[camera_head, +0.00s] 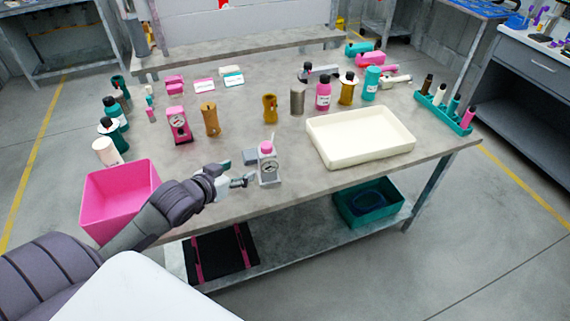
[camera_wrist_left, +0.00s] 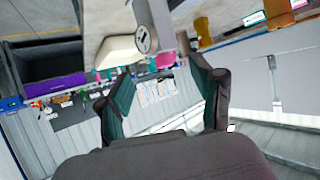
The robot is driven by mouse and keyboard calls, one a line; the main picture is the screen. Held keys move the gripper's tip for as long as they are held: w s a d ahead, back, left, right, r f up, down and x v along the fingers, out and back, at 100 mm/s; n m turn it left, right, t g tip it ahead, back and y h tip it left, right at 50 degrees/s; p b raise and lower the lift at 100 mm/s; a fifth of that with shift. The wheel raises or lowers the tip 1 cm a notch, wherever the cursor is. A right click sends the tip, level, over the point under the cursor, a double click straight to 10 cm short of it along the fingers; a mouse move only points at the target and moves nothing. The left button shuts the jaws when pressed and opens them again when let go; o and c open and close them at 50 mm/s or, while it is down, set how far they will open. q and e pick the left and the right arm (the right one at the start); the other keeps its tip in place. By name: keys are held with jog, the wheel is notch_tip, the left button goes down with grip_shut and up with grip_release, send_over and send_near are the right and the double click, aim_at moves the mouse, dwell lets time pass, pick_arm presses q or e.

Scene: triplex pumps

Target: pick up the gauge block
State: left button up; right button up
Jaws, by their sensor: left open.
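A grey gauge block (camera_head: 269,171) with a round dial and a pink cap stands upright near the front edge of the table. A pink block with a dial (camera_head: 178,126) stands farther back on the left. My left gripper (camera_head: 238,173) is open just left of the grey gauge block, its fingers pointing toward it. In the left wrist view, the grey gauge block (camera_wrist_left: 154,30) with its dial shows ahead of the open fingers (camera_wrist_left: 165,100), with nothing held between them. My right gripper is not in view.
A pink bin (camera_head: 118,195) is at the table's left front, beside my left arm. A cream tray (camera_head: 360,160) lies right of the gauge block. A small grey block (camera_head: 250,156) sits close behind the left gripper. Several bottles and brown parts (camera_head: 210,119) stand behind.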

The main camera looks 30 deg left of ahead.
aim_at(263, 148)
pick_arm(q)
jog(key=shift+t, duration=0.4)
jog(key=w, duration=0.8)
jog(key=shift+w+d+f+p, duration=0.15)
jog(key=shift+w+f+p, duration=0.05)
jog(key=shift+p, duration=0.15)
jog(key=shift+w+f, duration=0.15)
jog(key=shift+w, duration=0.5)
jog(key=shift+p+x, duration=0.65)
jog(key=shift+x, duration=1.7)
jog(key=shift+s+f, duration=0.1)
jog(key=shift+s, duration=0.05)
jog(key=c, duration=1.1)
grip_shut()
